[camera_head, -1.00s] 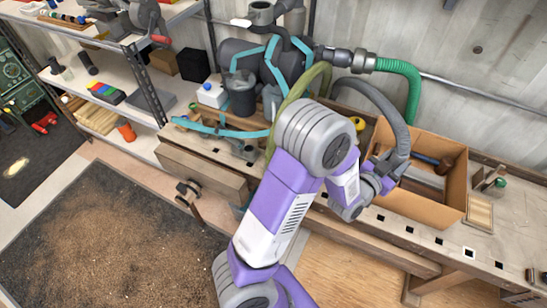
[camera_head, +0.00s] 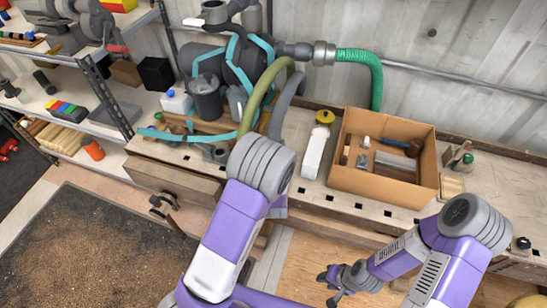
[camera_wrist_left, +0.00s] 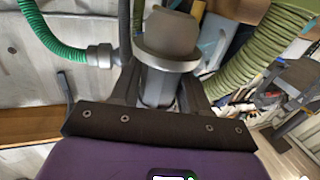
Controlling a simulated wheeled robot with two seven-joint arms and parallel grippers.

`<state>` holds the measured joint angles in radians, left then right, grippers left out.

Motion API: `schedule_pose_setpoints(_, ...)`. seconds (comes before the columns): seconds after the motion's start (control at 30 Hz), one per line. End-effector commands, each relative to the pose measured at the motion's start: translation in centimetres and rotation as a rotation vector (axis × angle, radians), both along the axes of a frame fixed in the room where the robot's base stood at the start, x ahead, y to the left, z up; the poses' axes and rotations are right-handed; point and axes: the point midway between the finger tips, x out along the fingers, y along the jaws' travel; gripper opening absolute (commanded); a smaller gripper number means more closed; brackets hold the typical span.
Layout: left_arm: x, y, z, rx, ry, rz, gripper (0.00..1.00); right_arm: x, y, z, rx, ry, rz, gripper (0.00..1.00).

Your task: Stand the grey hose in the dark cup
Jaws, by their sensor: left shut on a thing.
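The grey hose (camera_head: 285,100) comes down from the machine on the bench and passes behind my left arm. The dark cup (camera_head: 208,96), a dark grey open-topped vessel, stands on the bench left of the hoses. My left gripper is hidden behind its arm in the head view. In the left wrist view my left gripper (camera_wrist_left: 160,70) is shut on a grey ringed round piece (camera_wrist_left: 172,35), apparently the hose's end. Its far end and contact with the cup cannot be seen. My right gripper (camera_head: 334,285) looks open and empty, low in front of the bench.
An olive hose (camera_head: 270,88) runs beside the grey one; teal brackets (camera_head: 262,50) surround the machine. A white bottle with blue cap (camera_head: 177,102) stands left of the cup.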

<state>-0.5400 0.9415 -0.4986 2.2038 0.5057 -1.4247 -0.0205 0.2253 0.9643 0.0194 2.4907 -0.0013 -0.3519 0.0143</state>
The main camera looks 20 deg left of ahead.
Motion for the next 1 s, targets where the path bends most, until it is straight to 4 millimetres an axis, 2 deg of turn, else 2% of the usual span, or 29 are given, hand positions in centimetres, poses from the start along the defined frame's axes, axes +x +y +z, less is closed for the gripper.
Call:
schedule_pose_setpoints(0.03,0.0,-0.5,-1.1,0.007,-0.003,0.032,0.07,0.0,0.0,-0.6,0.0,0.0,0.0,0.36)
schedule_pose_setpoints(0.1,0.0,-0.6,-1.9,0.005,-0.005,0.086,0.07,0.0,0.0,-0.9,0.0,0.0,0.0,0.36)
schedule_pose_setpoints(0.33,-0.4,-1.0,-2.9,-0.001,-0.005,0.189,0.07,0.0,0.0,-1.5,0.0,0.0,0.001,0.36)
schedule_pose_setpoints(0.67,-0.5,-0.9,-4.2,-0.001,-0.002,0.202,0.07,0.0,0.0,-2.3,0.0,0.0,0.001,0.36)
schedule_pose_setpoints(1.0,-0.5,-0.9,-7.5,0.0,-0.002,0.201,0.07,0.0,0.0,-4.5,0.0,0.0,0.001,0.36)
